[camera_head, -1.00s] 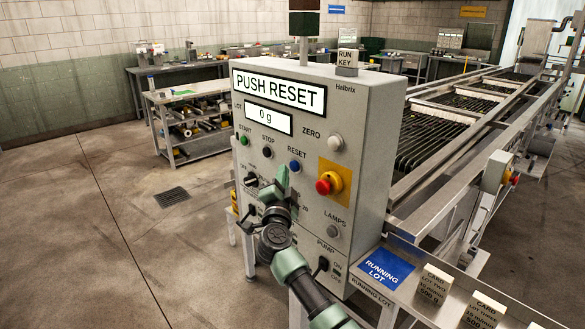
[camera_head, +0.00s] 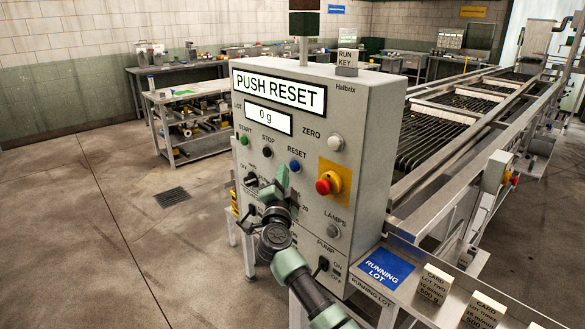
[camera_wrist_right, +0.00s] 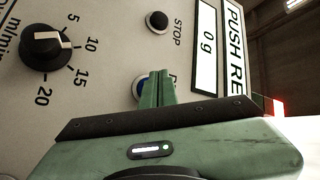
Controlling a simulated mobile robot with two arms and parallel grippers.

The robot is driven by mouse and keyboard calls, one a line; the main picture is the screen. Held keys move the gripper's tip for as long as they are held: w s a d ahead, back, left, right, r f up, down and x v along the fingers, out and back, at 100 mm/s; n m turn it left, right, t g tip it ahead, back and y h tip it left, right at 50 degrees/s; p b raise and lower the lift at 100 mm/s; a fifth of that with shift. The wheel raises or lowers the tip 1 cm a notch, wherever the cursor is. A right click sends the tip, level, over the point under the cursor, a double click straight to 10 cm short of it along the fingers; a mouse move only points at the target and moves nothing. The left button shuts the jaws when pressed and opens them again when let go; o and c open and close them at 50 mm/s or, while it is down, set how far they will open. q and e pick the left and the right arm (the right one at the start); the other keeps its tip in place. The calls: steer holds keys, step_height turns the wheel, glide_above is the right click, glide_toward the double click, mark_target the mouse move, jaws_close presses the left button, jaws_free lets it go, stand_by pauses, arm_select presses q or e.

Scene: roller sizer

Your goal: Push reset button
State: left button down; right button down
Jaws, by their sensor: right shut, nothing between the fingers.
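The blue reset button (camera_head: 295,166) sits on the grey control panel (camera_head: 350,115), under the RESET label and right of the black stop button (camera_head: 267,152). My right gripper (camera_head: 282,175) is shut and empty, its fingertips just below and left of the reset button in the head view. In the right wrist view the shut fingers (camera_wrist_right: 157,88) cover much of the blue button (camera_wrist_right: 138,88); its left edge shows. I cannot tell whether the tips touch it. The display (camera_head: 279,92) reads PUSH RESET, and the one below reads 0 g. My left gripper is not in view.
A red emergency knob (camera_head: 328,183) on a yellow plate is right of the reset button. The green start button (camera_head: 244,140) and a black dial (camera_wrist_right: 45,48) are also on the panel. A roller conveyor (camera_head: 450,120) runs behind; cards (camera_head: 433,284) stand at the front right.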

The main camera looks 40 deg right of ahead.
stand_by(0.3)
steer(key=shift+d+p, duration=0.45)
steer(key=shift+w+d, duration=0.1)
steer(key=shift+d, duration=0.4)
stand_by(0.7)
steer(key=shift+p, duration=0.3)
steer(key=shift+a+p, duration=0.4)
steer(key=shift+a, duration=0.5)
